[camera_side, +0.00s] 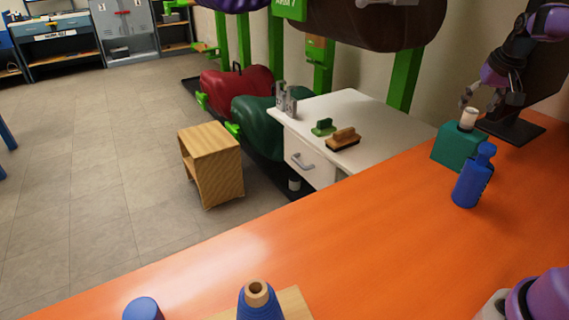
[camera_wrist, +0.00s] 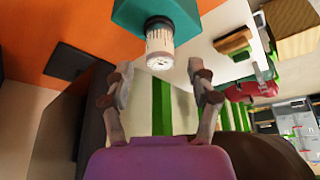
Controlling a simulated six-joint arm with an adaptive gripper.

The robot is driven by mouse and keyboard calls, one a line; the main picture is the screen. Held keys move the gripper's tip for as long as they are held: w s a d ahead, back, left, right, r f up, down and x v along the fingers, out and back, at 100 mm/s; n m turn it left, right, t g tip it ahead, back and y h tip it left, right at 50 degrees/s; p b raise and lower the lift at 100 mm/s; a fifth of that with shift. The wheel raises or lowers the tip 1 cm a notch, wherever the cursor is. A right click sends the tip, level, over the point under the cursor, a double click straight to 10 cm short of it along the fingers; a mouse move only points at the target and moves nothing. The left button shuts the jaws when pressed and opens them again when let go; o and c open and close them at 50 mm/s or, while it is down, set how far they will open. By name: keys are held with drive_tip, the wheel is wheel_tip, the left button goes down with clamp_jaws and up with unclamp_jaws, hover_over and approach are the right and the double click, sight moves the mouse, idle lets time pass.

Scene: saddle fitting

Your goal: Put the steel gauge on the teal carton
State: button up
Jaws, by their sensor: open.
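The steel gauge (camera_side: 468,119), a short pale cylinder with a light end face, stands upright on top of the teal carton (camera_side: 456,149) at the right of the orange table. In the wrist view the gauge (camera_wrist: 159,42) shows at top centre against the teal carton (camera_wrist: 132,14). My gripper (camera_side: 480,101) is open and empty just above the gauge. In the wrist view the fingertips of my gripper (camera_wrist: 159,66) are spread to either side of the gauge's free end, with a visible gap on both sides.
A blue bottle (camera_side: 473,178) stands close in front of the carton. A dark stand (camera_side: 512,128) is behind it. A blue spool (camera_side: 260,303) and a blue cylinder (camera_side: 142,309) are at the near edge. The middle of the orange table (camera_side: 330,225) is clear. A white cabinet (camera_side: 375,118) holds brushes.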

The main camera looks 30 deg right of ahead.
drive_tip(key=v, duration=0.7)
drive_tip(key=a+r+n+t, duration=0.1)
drive_tip(key=a+r+n, duration=0.15)
drive_tip(key=a, duration=1.05)
drive_tip(key=s+a+f+n+y, duration=0.1)
drive_tip(key=s+a+f+n, duration=0.1)
drive_tip(key=a, duration=0.4)
drive_tip(key=s+a+f+n+y, duration=0.1)
drive_tip(key=s+a+f, duration=0.2)
drive_tip(key=a, duration=0.3)
drive_tip(key=s+a+f+n+t+y, duration=0.1)
drive_tip(key=s+a+f+n, duration=0.1)
drive_tip(key=s+a, duration=0.2)
drive_tip(key=shift+s+a+f+n, duration=0.2)
drive_tip(key=shift+a+n, duration=0.15)
drive_tip(key=shift+a, duration=0.65)
